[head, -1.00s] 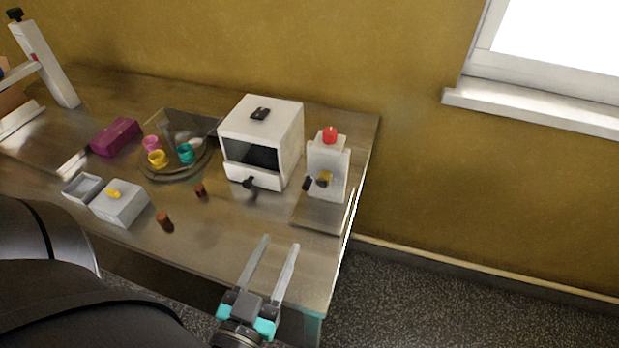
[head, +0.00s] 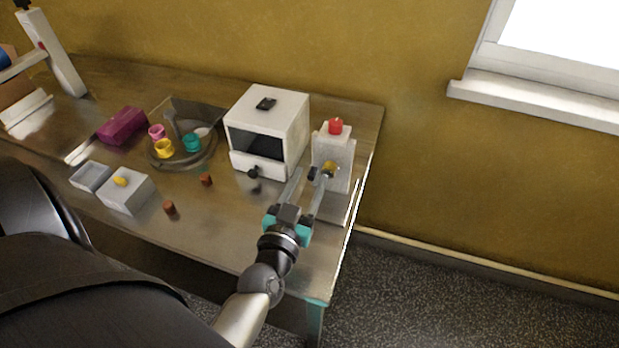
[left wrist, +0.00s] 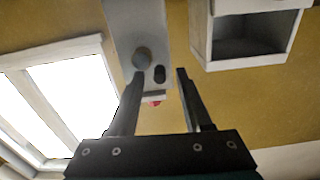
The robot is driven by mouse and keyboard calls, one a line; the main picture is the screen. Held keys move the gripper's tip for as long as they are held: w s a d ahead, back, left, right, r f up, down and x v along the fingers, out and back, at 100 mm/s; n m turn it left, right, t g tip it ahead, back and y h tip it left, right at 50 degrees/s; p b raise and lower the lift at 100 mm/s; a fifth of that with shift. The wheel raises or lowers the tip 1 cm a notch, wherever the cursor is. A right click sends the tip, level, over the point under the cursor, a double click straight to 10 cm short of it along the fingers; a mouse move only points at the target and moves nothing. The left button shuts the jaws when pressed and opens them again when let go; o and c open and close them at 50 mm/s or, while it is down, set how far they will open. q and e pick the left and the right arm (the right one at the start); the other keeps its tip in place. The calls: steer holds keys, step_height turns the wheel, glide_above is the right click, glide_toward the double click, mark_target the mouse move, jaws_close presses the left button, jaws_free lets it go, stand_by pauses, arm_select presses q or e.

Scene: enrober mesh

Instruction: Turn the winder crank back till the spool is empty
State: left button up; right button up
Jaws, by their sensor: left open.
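A white upright unit with a red top (head: 335,127) stands at the table's right end; I take it for the winder. On its front are a small black handle (head: 313,173), which looks like the crank, and a round yellowish hub (head: 329,169). My left gripper (head: 308,179) is open in front of it. In the left wrist view, upside down, the dark handle (left wrist: 159,75) shows between the open fingertips (left wrist: 160,72), with the round hub (left wrist: 142,58) beside the left one. I cannot tell whether they touch. Any thread on a spool is too small to see. My right gripper is out of view.
A white box with an open front (head: 272,112) stands close left of the unit. A window is at the right.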

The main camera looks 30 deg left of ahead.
arm_select(q)
steer(key=shift+w+a, duration=0.1)
steer(key=shift+w, duration=0.3)
jaws_close()
stand_by(0.4)
